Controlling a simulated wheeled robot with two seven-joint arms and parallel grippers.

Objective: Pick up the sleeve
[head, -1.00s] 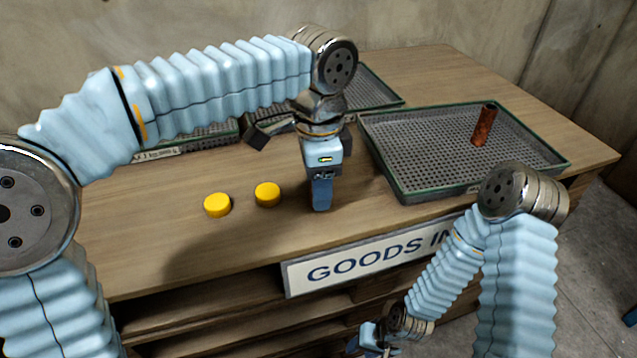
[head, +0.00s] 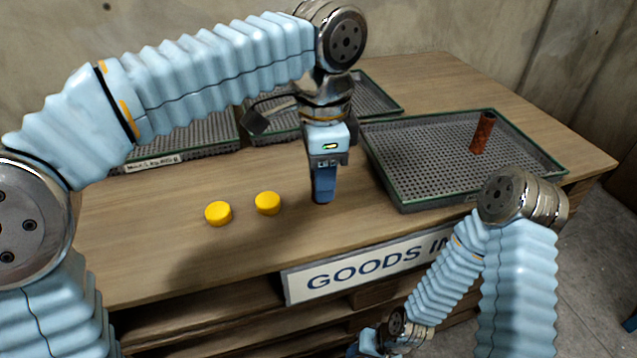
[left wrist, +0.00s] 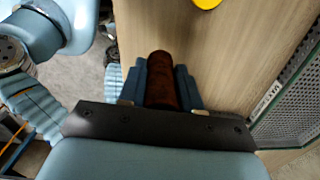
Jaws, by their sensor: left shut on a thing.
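My left gripper (head: 323,190) points down over the front part of the table, to the right of two yellow discs. In the left wrist view its blue fingers (left wrist: 160,88) are shut on a dark reddish-brown cylindrical sleeve (left wrist: 160,75), one finger on each side. In the head view the fingers hide most of this sleeve; I cannot tell if it touches the tabletop. A second rust-brown cylinder (head: 483,132) stands upright in the right tray. My right gripper (head: 370,342) is low at the bottom edge, in front of the table, partly cut off.
The right grey mesh tray (head: 425,197) has a green rim. Other trays (head: 190,142) stand at the back left. The yellow discs (head: 218,213) and (head: 267,203) lie on the wooden table (head: 140,240). A GOODS IN sign (head: 370,265) is on the front edge.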

